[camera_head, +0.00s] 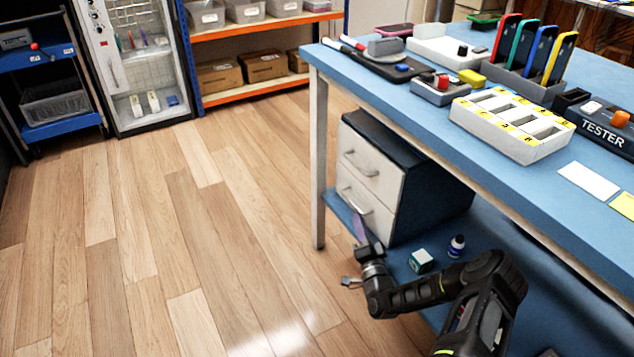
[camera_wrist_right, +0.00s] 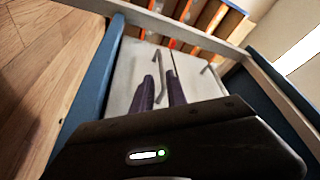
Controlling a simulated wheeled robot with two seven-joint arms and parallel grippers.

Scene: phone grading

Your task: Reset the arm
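My right arm enters the head view at the lower right, beside the table. Its right gripper (camera_head: 359,226) has dark purple fingers pointing at the white lower drawer of a small cabinet (camera_head: 366,181). In the right wrist view the two fingers (camera_wrist_right: 160,80) stand apart with a gap between them, and a drawer handle (camera_wrist_right: 159,62) lines up with that gap. I cannot tell whether they touch it; nothing looks gripped. My left gripper is not in view.
The cabinet stands on the table's blue lower shelf, with a small green-and-white box (camera_head: 421,261) and a small bottle (camera_head: 457,245) near my arm. The blue tabletop (camera_head: 535,197) above holds phones, a white tray (camera_head: 512,124) and a tester (camera_head: 604,127). The wooden floor (camera_head: 215,235) to the left is clear.

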